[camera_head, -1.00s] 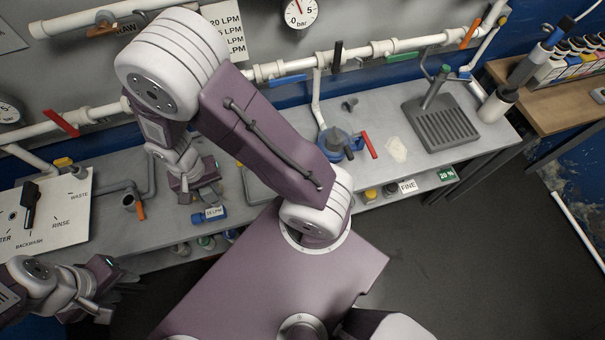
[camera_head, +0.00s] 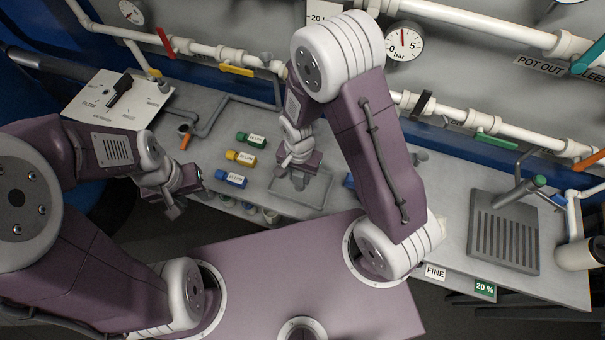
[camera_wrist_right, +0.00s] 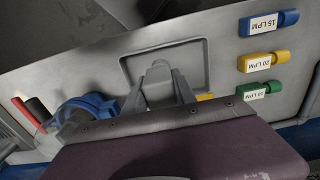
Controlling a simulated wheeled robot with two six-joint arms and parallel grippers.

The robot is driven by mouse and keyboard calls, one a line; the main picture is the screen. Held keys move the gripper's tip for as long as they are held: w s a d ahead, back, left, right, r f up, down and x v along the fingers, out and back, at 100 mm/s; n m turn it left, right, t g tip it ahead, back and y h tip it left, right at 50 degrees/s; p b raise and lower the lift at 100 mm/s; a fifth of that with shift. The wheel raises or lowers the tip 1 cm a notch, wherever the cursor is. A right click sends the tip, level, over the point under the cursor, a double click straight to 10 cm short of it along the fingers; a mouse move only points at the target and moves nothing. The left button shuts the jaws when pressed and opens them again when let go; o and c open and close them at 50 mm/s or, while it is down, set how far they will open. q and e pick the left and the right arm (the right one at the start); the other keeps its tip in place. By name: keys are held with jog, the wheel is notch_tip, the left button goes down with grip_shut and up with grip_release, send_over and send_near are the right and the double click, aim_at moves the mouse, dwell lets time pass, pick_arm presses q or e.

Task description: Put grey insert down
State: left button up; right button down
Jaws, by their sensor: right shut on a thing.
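My right gripper (camera_head: 296,172) is over the shallow grey tray (camera_head: 312,206) on the bench. In the right wrist view its two fingers (camera_wrist_right: 158,90) are closed on a small grey piece, the grey insert (camera_wrist_right: 158,70), which lies in front of the tray's inner area (camera_wrist_right: 198,50). I cannot tell whether the insert touches the tray. In the head view the insert is mostly hidden by the gripper. My left gripper (camera_head: 177,207) hangs in front of the bench edge, away from the insert; its finger gap is unclear.
Green (camera_head: 250,139), yellow (camera_head: 240,158) and blue (camera_head: 230,177) labelled inserts lie in a row left of the tray. A blue housing (camera_wrist_right: 95,105) stands on the tray's other side. A ribbed drain plate (camera_head: 505,232) is at the right. Pipes (camera_head: 465,123) run along the wall.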

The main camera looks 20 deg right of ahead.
jog(key=w+f, duration=0.1)
jog(key=f, duration=0.1)
jog(key=w+d+f, duration=0.1)
jog(key=f, duration=0.1)
jog(key=w+f+p, duration=0.1)
jog(key=f, duration=0.1)
jog(key=shift+w+d, duration=0.15)
jog(key=shift+d, duration=0.05)
jog(key=shift+w+f, duration=0.15)
jog(key=shift+f, duration=0.1)
jog(key=c, duration=1.4)
grip_release()
jog(key=shift+c, duration=0.2)
jog(key=o, duration=0.4)
